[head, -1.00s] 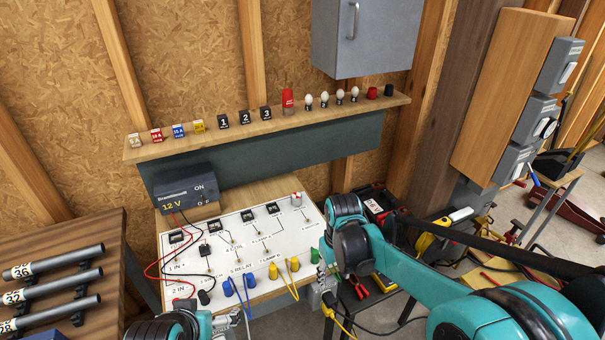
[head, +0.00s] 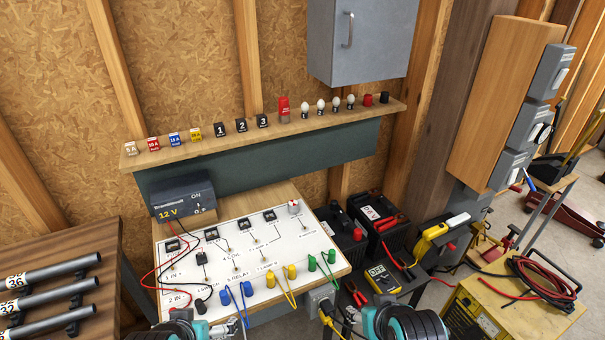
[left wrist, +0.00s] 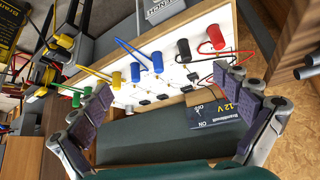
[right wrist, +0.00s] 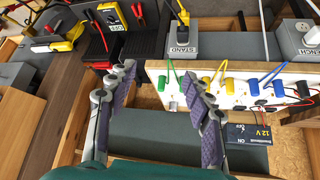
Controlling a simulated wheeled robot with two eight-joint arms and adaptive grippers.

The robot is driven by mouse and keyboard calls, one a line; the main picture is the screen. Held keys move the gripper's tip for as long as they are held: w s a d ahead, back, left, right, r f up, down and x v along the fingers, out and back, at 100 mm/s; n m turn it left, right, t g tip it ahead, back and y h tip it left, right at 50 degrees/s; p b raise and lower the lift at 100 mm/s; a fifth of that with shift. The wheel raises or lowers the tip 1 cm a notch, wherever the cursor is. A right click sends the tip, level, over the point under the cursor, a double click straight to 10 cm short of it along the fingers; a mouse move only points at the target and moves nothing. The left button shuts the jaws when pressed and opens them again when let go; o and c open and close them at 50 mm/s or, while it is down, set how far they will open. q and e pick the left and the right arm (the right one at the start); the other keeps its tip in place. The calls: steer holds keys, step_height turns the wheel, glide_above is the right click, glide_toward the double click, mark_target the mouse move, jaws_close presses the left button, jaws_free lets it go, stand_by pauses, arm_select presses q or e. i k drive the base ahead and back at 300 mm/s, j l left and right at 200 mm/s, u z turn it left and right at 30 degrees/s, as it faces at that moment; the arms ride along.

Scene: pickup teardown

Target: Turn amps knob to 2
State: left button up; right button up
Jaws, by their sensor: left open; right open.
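No dial that I can clearly read as the amps knob shows. My right gripper (right wrist: 156,84) is open and empty in the right wrist view, left of the board.
The circuit board (head: 215,285) stands on a bench at the centre left, with a 12 V supply (head: 182,198) behind it. A yellow multimeter (head: 382,279) and a battery (head: 375,222) stand to its right. Coiled red and black cables (head: 545,275) lie on the yellow machine.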

mark_target(465, 301)
steer(key=z, duration=2)
